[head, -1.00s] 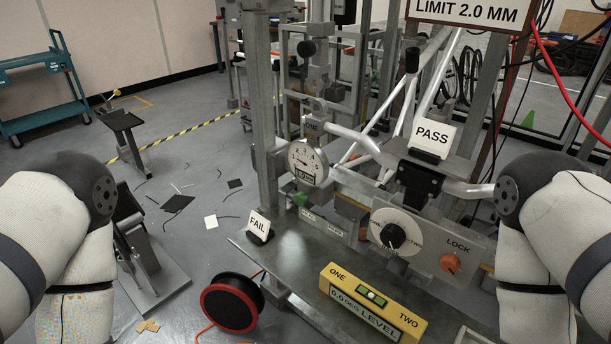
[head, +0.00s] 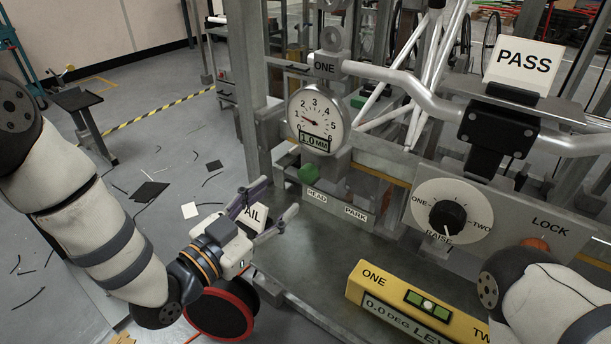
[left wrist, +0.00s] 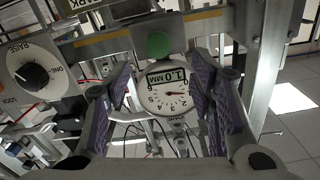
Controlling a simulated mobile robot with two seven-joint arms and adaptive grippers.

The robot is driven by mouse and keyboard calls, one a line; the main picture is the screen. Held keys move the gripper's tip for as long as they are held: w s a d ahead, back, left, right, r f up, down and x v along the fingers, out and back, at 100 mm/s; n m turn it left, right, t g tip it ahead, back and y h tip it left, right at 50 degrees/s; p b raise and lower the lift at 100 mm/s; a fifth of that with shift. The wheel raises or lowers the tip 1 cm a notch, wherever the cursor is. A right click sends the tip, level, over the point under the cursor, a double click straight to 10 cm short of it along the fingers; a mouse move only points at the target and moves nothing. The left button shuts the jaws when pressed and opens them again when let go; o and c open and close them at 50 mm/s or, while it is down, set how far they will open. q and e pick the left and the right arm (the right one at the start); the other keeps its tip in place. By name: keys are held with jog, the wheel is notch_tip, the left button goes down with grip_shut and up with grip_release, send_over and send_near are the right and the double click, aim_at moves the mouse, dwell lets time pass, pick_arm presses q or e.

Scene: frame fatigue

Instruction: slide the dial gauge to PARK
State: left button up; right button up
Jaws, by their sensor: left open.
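The round white dial gauge (head: 318,118) reads 1.0 MM and stands on the frame's rail, above the HEAD label (head: 317,195). The PARK label (head: 355,214) is to the right of HEAD. A green knob (head: 309,174) sits just below the gauge. My right gripper is out of view.
A ONE/TWO/RAISE dial (head: 447,216) and an orange LOCK knob (head: 535,244) are on the panel to the right. A yellow level (head: 410,306) lies on the bench. A PASS card (head: 522,67) stands above. A red-rimmed spool (head: 220,310) is below my left gripper.

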aim_at(305, 176)
pick_arm(q)
jog(key=b+x, duration=0.1)
jog(key=x, duration=0.9)
jog(key=shift+w+d, duration=0.2)
jog(key=shift+d, duration=0.15)
grip_shut()
